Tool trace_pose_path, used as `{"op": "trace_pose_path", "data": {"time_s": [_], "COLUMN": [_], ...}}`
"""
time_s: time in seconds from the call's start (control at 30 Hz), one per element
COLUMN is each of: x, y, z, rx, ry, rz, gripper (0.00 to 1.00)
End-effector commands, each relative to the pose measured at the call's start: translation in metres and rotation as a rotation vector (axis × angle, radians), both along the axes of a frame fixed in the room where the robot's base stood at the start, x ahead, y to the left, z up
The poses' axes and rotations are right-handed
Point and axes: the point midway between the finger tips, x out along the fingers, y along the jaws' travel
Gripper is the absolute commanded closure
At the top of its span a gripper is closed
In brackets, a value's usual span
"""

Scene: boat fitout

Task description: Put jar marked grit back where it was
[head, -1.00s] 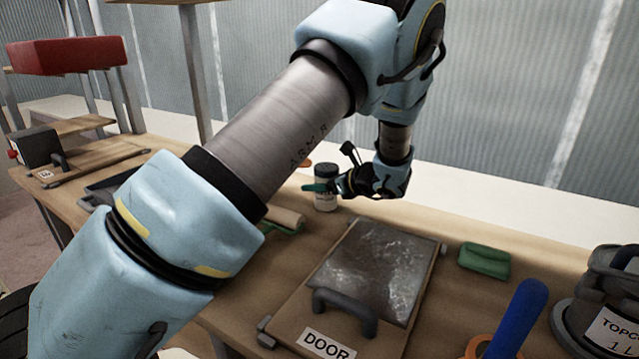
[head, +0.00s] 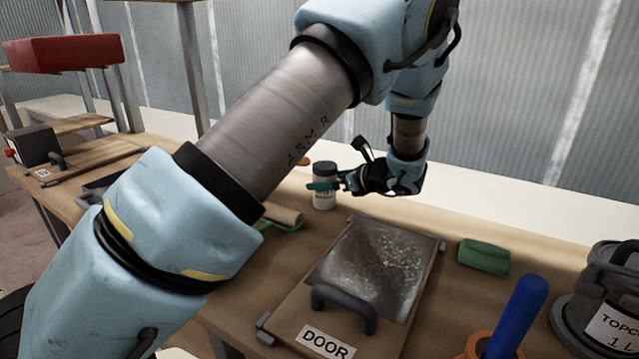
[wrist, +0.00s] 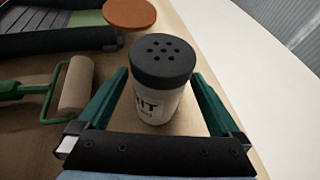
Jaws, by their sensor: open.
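The jar marked grit (head: 324,193) stands upright on the bench, white with a black perforated lid. In the wrist view the jar (wrist: 160,82) shows part of its label, "IT". My gripper (head: 322,186) is at the jar, low and roughly level. In the wrist view its green fingers (wrist: 158,108) are open, one on each side of the jar. I cannot tell whether either finger touches it.
A paint roller (wrist: 75,85) lies left of the jar, beside a dark tray (wrist: 60,42) and an orange disc (wrist: 130,14). A board labelled DOOR (head: 327,343) lies in front, with a green block (head: 484,257) to its right.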

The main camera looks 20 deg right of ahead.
Motion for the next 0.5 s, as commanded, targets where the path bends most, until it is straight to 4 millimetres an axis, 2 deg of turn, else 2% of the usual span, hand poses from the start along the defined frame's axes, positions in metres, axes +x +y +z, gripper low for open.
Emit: {"op": "trace_pose_path", "data": {"time_s": [0.2,0.3,0.5], "x": [-0.040,-0.054,-0.068], "y": [-0.020,-0.026,-0.032], "z": [0.017,0.023,0.031], "rx": [-0.003,-0.002,0.000], "ry": [0.000,0.000,0.000], "rz": [-0.003,-0.001,0.000], "gripper": [0.00,0.00,0.00]}}
